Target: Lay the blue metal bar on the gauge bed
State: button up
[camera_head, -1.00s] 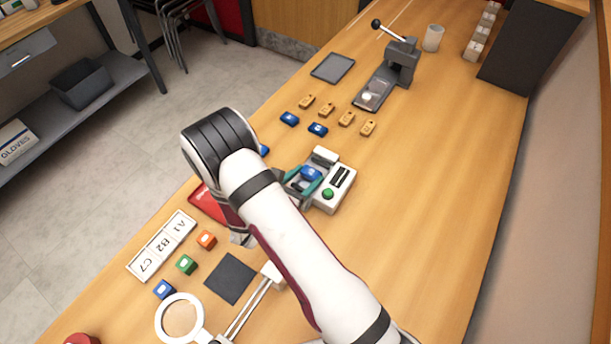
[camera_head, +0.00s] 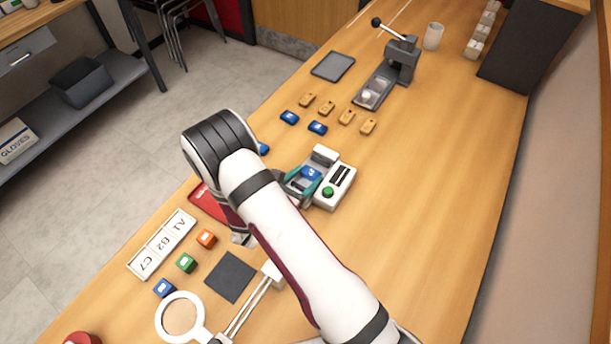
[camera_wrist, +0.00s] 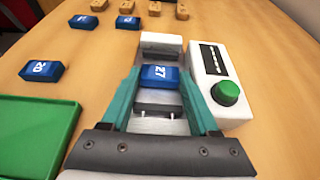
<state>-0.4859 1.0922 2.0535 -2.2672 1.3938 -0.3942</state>
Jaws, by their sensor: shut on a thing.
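The blue metal bar (camera_wrist: 160,77), marked 27, is between the teal fingers of my gripper (camera_wrist: 160,85), which is shut on it. In the head view the bar (camera_head: 311,173) shows between my fingertips (camera_head: 306,180). The gauge bed (camera_wrist: 160,122) is the pale metal strip under and in front of the bar, with a white block at its far end. I cannot tell whether the bar touches the bed. The gauge housing (camera_head: 342,182) with a dark display and a green button (camera_wrist: 227,92) stands to the right of it.
Loose blue bars (camera_head: 289,118) and tan pieces (camera_head: 347,118) lie beyond the gauge. A green tray (camera_wrist: 35,130) is at the left in the wrist view. A lever press (camera_head: 402,62) and dark tray (camera_head: 333,66) stand farther back. The table right of the gauge is clear.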

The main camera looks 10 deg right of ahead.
jog(key=o, duration=1.3)
jog(key=shift+o, duration=0.7)
jog(key=shift+s+d, duration=0.1)
jog(key=v, duration=1.6)
jog(key=shift+f, duration=0.15)
